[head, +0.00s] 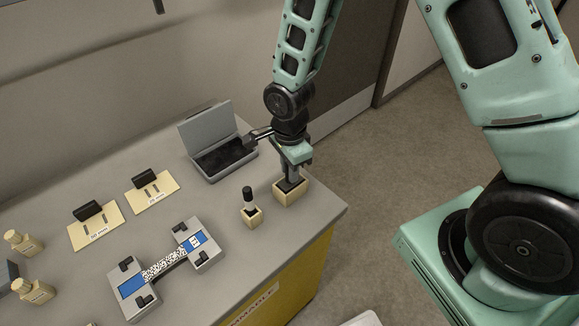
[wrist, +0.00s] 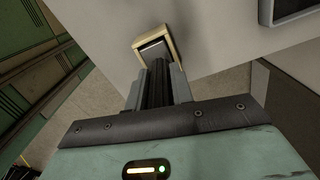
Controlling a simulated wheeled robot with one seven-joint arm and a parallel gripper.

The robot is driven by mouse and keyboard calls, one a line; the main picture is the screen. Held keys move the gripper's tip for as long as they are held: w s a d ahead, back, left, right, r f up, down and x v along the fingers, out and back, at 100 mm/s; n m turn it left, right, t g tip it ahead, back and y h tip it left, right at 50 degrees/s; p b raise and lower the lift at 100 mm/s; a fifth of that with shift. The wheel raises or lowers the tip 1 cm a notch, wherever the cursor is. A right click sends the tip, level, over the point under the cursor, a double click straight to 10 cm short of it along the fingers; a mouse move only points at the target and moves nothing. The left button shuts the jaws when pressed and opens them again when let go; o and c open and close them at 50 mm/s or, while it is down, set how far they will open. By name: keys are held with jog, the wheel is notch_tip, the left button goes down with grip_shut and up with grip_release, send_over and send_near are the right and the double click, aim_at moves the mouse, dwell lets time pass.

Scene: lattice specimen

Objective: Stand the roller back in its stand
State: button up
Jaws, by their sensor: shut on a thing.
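The roller's stand (head: 291,196) is a square pale-wood block near the right edge of the bench. It also shows in the wrist view as a wooden frame (wrist: 171,40). My gripper (head: 292,172) points down right over it, with the fingers (wrist: 160,78) shut on the roller (wrist: 158,90). The roller's dark handle lies between the fingers. Its lower end meets the stand's opening, where a grey part shows inside the frame. How deep it sits is hidden by my fingers and the stand's walls.
An open grey case (head: 217,147) lies behind. A clamped speckled specimen (head: 166,265), two slotted plates (head: 151,194) and small bottles fill the left. The bench ends close to the stand's right.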

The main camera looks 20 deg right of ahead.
jog(key=shift+f, duration=0.35)
jog(key=shift+r, duration=0.1)
jog(key=o, duration=1.5)
jog(key=shift+r+p, duration=1.75)
jog(key=shift+r, duration=0.8)
notch_tip(320, 180, up, 17)
jog(key=b, duration=0.3)
jog(key=shift+r, duration=0.15)
